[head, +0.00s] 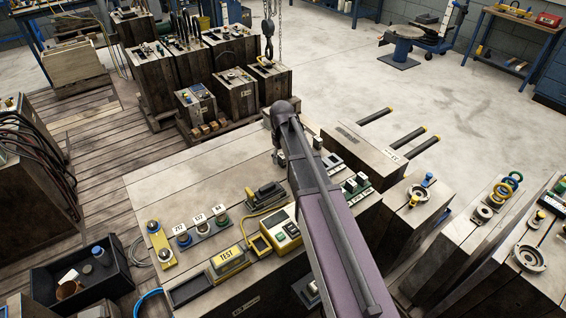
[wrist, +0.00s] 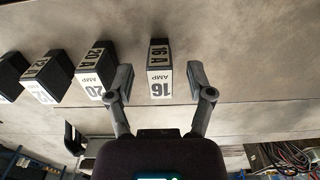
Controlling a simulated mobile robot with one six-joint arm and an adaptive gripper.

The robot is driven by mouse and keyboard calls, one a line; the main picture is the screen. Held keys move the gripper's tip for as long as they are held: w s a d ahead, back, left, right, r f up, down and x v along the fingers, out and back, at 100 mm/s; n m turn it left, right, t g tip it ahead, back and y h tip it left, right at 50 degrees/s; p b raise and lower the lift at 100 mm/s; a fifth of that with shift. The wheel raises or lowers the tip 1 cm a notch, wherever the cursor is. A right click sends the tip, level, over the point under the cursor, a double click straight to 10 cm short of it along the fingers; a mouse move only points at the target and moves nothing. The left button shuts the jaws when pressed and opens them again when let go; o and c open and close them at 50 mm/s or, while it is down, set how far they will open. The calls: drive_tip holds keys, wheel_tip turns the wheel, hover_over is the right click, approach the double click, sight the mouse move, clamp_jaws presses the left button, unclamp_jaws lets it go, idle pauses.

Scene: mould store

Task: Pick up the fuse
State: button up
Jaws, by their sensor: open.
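In the wrist view a black block fuse (wrist: 159,72) with a white label reading 16 A AMP stands on the pale surface. My gripper (wrist: 159,84) is open, with one finger on each side of this fuse and a gap on both sides. To its left are a fuse labelled 20 A (wrist: 96,72) and others in a row, labels partly cut off. In the head view my gripper (head: 279,156) is low over the far part of the bench top, partly hidden by my arm. I cannot clearly make out the 16 A fuse there.
The bench top (head: 160,190) holds a yellow tester (head: 281,235), a yellow TEST block (head: 228,260), a dark clamp-like tool (head: 266,196) and numbered knobs (head: 200,226). Wooden blocks (head: 236,97) stand behind, and a chain hook (head: 268,28) hangs there. A black bin (head: 45,287) is at lower left.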

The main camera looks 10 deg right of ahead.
sight(282, 155)
idle(0.4)
clamp_jaws()
drive_tip(key=shift+r, duration=0.15)
wheel_tip(282, 155, up, 3)
drive_tip(key=p, duration=0.3)
drive_tip(key=s+d, duration=0.2)
drive_tip(key=s, duration=0.2)
drive_tip(key=s+d+r+p, duration=0.1)
drive_tip(key=s+d, duration=0.1)
drive_tip(key=s, duration=0.3)
drive_tip(key=s+d+p, duration=0.1)
drive_tip(key=s+d, duration=0.2)
drive_tip(key=s, duration=0.2)
drive_tip(key=shift+s+d+r, duration=0.1)
drive_tip(key=shift+s+r, duration=0.1)
drive_tip(key=shift+r, duration=0.15)
drive_tip(key=shift+r, duration=0.15)
drive_tip(key=shift+r+p, duration=2.9)
drive_tip(key=shift+p, duration=0.15)
